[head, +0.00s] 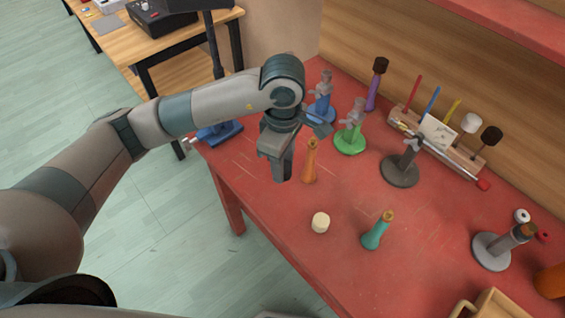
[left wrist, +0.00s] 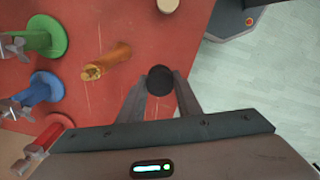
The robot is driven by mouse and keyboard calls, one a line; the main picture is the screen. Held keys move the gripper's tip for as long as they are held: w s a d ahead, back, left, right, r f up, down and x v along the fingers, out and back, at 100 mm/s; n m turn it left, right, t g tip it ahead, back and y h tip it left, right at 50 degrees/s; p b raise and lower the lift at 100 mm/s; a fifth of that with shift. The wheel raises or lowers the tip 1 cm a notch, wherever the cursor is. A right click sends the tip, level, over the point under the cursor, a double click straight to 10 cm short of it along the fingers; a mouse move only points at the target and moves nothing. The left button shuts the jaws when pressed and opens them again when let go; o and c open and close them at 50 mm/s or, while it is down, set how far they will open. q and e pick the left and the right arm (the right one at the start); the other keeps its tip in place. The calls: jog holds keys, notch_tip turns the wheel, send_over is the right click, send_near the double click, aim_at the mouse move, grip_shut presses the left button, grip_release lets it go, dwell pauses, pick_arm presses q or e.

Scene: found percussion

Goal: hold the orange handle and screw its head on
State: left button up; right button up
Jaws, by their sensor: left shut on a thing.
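The orange handle (head: 310,163) stands upright on the red table, just right of my left gripper (head: 281,178). It also shows in the left wrist view (left wrist: 112,59), its brass-coloured top end bare. My left gripper points down and its fingers (left wrist: 160,92) are shut on a dark round head (left wrist: 160,80), beside the handle and apart from it. In the head view the held head is hidden by the fingers. A cream head (head: 320,222) lies loose on the table, in front of the handle. My right gripper is not in view.
A teal handle (head: 375,235) stands to the right of the cream head. Blue (head: 322,110), green (head: 350,140) and dark grey (head: 400,170) clamp stands are behind. A red clamp (left wrist: 42,145) shows in the left wrist view. A rack (head: 465,157) lines the back. The table's front-left edge is near.

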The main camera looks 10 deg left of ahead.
pick_arm(q)
jog(key=shift+a, duration=0.1)
jog(key=shift+s+a+f+m, duration=0.15)
jog(key=shift+a+f+m, duration=0.25)
jog(key=shift+f, duration=0.05)
jog(key=s+a+f+m, duration=0.7)
jog(key=a+m, duration=0.4)
jog(key=m, duration=0.3)
jog(key=shift+f+b, duration=0.3)
jog(key=shift+f, duration=0.6)
jog(key=shift+a, duration=0.15)
